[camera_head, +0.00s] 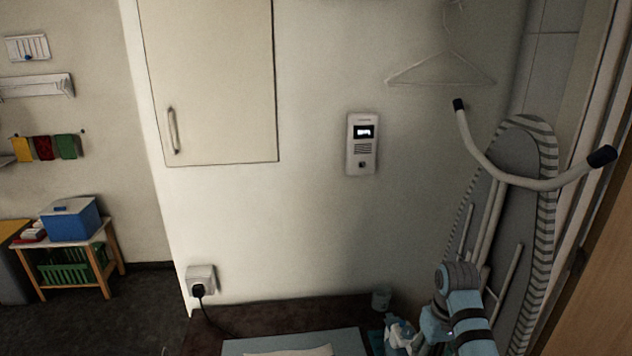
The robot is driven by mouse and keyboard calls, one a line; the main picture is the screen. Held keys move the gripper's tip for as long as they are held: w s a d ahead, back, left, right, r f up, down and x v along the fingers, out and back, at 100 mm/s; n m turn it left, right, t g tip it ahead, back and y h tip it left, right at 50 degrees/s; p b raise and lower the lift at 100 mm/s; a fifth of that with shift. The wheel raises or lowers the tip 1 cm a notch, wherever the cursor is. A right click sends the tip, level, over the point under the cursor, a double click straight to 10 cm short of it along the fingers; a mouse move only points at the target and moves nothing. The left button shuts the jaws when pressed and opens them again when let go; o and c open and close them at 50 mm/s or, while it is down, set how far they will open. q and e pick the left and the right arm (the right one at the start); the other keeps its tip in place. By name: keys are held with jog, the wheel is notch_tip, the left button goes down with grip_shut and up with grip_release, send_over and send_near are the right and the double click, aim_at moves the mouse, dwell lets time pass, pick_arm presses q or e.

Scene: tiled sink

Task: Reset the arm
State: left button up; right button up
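Light-blue and grey segments with dark bands, which look like part of my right arm, rise from the bottom edge at the right. They stand in front of the lower part of the ironing board. No fingertips can be made out on them, and I see no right gripper. My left arm and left gripper are not in view. I see nothing held.
A dark surface (215,335) spans the bottom, with a light-blue flat item (345,343) on it. A socket with plug (200,283), intercom (361,143), closed cabinet door (215,80) and hanger (440,72) are on the wall. An ironing board (540,230) leans at right.

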jog(key=s+d+f, duration=0.1)
jog(key=s+f, duration=0.4)
jog(key=f, duration=0.5)
jog(key=s+f+b, duration=0.1)
jog(key=s+f, duration=0.3)
jog(key=f, duration=0.5)
jog(key=s+d+f, duration=0.1)
jog(key=s+f, duration=0.4)
jog(key=f, duration=0.5)
jog(key=s+f, duration=0.4)
jog(key=s, duration=0.6)
jog(key=s+f+b, duration=0.1)
jog(key=s+f, duration=0.4)
jog(key=s, duration=0.5)
jog(key=s+f+m+t, duration=0.1)
jog(key=s+f, duration=0.3)
jog(key=s, duration=0.7)
jog(key=shift+f+h+b, duration=0.3)
jog(key=shift+h, duration=0.1)
